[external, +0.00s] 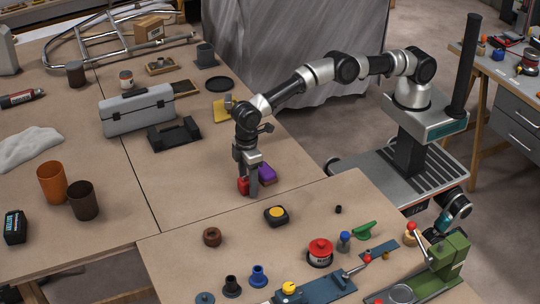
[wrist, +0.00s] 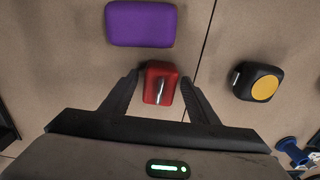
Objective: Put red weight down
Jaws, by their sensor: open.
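The red weight (external: 243,185) is a small red block on the table, just at my gripper's fingers in the external view. In the wrist view the red weight (wrist: 160,84) shows a metal bar on its top and sits between the two fingertips. My gripper (external: 249,184) points down and is open. In the wrist view, my gripper (wrist: 160,86) has a finger on each side of the weight, with narrow gaps. The weight's underside is hidden, but it appears to rest on the table.
A purple block (wrist: 141,23) lies close beyond the weight; it also shows in the external view (external: 267,174). A black block with a yellow disc (external: 276,215) stands nearby across a table seam. A grey toolbox (external: 138,110) and black holder (external: 174,134) stand behind. Bare tabletop lies left of the gripper.

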